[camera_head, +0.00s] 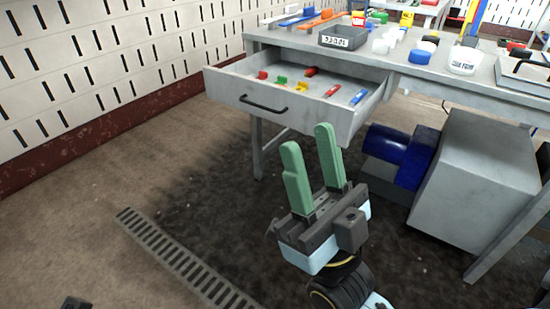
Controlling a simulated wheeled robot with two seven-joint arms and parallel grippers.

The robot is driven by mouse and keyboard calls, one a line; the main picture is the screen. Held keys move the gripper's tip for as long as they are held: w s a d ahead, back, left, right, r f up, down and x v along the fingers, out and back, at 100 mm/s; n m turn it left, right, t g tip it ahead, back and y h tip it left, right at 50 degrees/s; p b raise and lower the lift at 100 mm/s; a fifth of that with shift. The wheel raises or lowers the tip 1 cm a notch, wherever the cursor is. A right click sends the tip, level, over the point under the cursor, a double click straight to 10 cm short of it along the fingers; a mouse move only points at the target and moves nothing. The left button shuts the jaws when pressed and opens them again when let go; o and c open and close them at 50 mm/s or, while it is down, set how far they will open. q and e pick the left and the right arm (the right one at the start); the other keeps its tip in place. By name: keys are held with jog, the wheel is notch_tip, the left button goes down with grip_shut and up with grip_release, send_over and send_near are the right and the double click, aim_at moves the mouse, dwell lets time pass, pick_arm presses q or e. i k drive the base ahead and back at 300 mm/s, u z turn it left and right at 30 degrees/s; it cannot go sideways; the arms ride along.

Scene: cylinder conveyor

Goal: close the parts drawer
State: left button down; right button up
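The parts drawer (226,88) is pulled out from under the grey workbench (384,55) and stands open. It has a dark bar handle (263,105) on its front. Small red, green, yellow and blue parts lie inside. My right gripper (306,140) has green fingers that are spread apart with nothing between them. In the picture it is below and right of the drawer front, and does not appear to touch it. My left gripper cannot be made out; only a small dark piece shows at the bottom left edge.
A grey box (480,180) with a blue motor-like cylinder (402,150) stands on the floor under the bench, right of my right gripper. A slotted wall panel is at left. A floor grate (180,260) lies in front.

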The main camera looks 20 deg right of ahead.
aim_at(235, 85)
jog(key=z, duration=0.7)
jog(key=i, duration=0.7)
jog(key=z, duration=0.7)
